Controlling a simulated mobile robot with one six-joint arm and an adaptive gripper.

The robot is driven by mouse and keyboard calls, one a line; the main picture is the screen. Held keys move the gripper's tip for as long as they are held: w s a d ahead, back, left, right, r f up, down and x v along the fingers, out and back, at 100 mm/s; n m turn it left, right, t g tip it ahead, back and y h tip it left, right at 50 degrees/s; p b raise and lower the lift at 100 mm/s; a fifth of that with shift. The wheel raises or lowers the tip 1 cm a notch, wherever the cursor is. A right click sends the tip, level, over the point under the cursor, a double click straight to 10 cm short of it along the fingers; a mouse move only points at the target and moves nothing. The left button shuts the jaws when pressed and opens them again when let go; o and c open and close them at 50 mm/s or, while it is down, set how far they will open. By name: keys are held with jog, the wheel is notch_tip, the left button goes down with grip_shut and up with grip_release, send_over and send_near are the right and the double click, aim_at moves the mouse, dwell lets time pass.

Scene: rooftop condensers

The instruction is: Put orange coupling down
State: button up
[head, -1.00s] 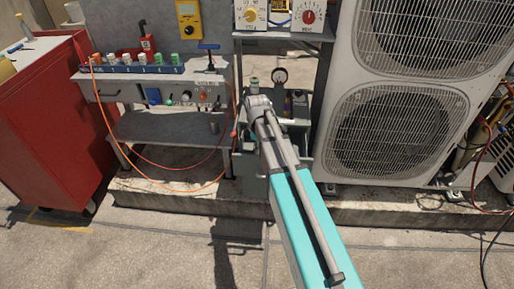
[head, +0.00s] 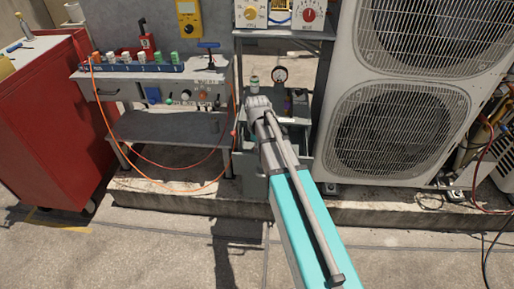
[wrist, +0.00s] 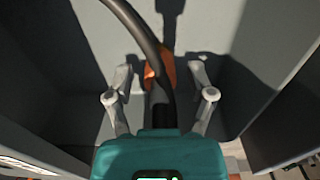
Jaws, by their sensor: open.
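The orange coupling (wrist: 168,68) shows in the wrist view between the fingers of my gripper (wrist: 161,76), against a grey surface. It is partly hidden behind a dark curved hose or cable. My gripper's two grey fingers are spread apart, with gaps on both sides of the coupling. I cannot tell whether the coupling rests fully on the surface below. In the head view my own arm hides the gripper and the coupling, at the grey stand beside the condenser unit.
Grey walls (wrist: 275,65) rise close on both sides of my gripper. In the head view a workbench (head: 160,127) with a looping orange cable stands left, a red cabinet (head: 50,130) is farther left, and a large condenser unit (head: 395,100) is right.

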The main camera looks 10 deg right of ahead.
jog(key=shift+r, duration=0.15)
notch_tip(320, 180, up, 13)
jog(key=p, duration=1.3)
jog(key=shift+s, duration=0.15)
dwell(0.7)
jog(key=s+m, duration=1.4)
jog(key=s, duration=0.1)
jog(key=shift+s, duration=0.35)
jog(key=shift+a, duration=0.1)
